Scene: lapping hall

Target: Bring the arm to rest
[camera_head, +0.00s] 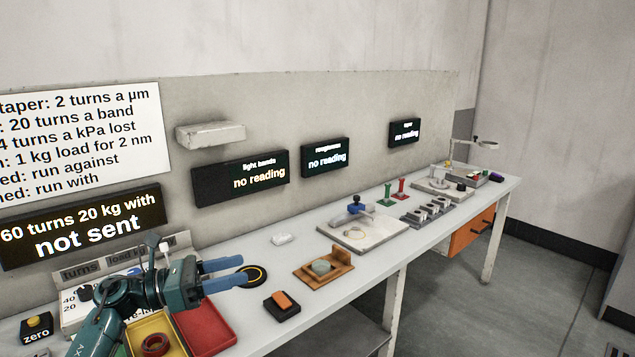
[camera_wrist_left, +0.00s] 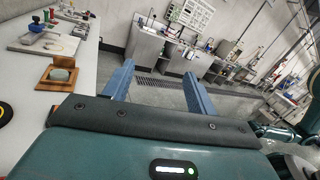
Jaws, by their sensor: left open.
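My left gripper (camera_head: 226,272) comes in from the left in the head view, with its two blue fingers pointing right above the long white bench (camera_head: 310,247). Its fingers are apart and nothing is between them. In the left wrist view the open fingers (camera_wrist_left: 158,88) point out over the floor, with the bench (camera_wrist_left: 24,78) to the left. My right gripper is in neither view.
Below the left arm lie a red tray (camera_head: 208,327) and a yellow tray (camera_head: 148,325) holding a dark red ring. A black disc (camera_head: 254,275), an orange-topped block (camera_head: 282,304) and a wooden stand (camera_head: 325,268) are nearby. Several display screens hang behind.

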